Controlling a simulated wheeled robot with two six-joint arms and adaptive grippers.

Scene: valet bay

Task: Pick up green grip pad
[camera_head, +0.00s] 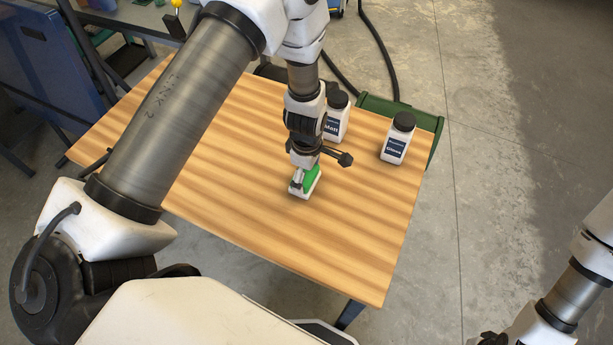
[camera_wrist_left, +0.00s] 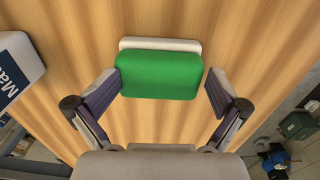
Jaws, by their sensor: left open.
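The green grip pad (camera_head: 311,176) is on the wooden table, with a white part showing along one side of it. In the left wrist view the green pad (camera_wrist_left: 160,75) lies between my left gripper's two fingers, with the white part (camera_wrist_left: 160,44) beyond it. My left gripper (camera_head: 304,178) is open around the pad; the left finger is very close to the pad's edge and the right finger stands a little apart. The gripper partly hides the pad in the head view. My right arm shows at the lower right, but its fingers cannot be made out.
The wooden table (camera_head: 250,225) is clear at the front and left. A white bottle with a black cap (camera_head: 336,116) stands just behind my left gripper. Another such bottle (camera_head: 398,138) stands farther right, near a green container (camera_head: 437,128) beyond the table's edge.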

